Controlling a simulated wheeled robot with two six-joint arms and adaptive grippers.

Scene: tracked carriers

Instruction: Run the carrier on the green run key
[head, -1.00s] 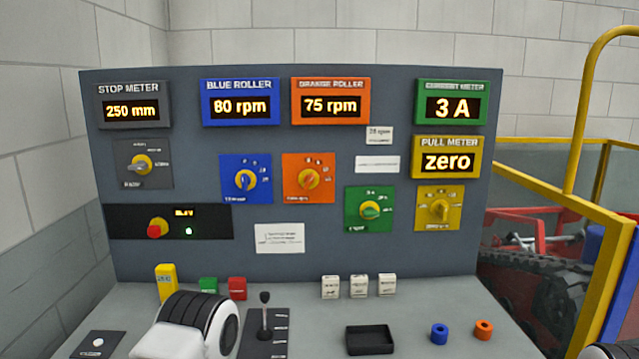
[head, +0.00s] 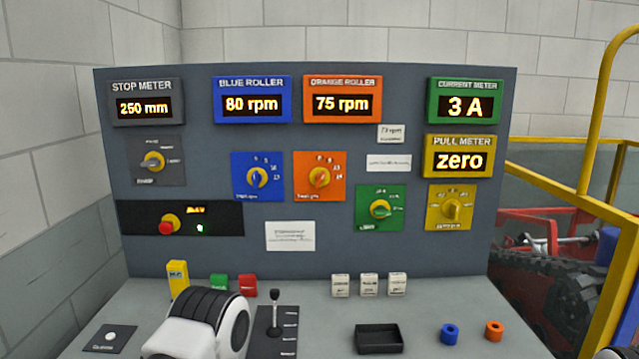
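A small green key (head: 219,284) stands at the back of the desk, beside a red key (head: 248,286) on its right and a yellow key (head: 177,276) on its left. Lettering on the green key is too small to read. A white and black link of my arm stands in front of these keys and hides the desk there. No fingertips of either gripper show. The carrier (head: 575,285), with a dark track and red frame, is partly visible at the right behind the panel.
The grey panel (head: 330,262) carries lit meters: 250 mm, 80 rpm, 75 rpm, 3 A and zero. A black lever (head: 275,300), three white blocks, a black tray (head: 379,340) and blue and orange rings sit on the desk. A yellow rail (head: 600,110) stands right.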

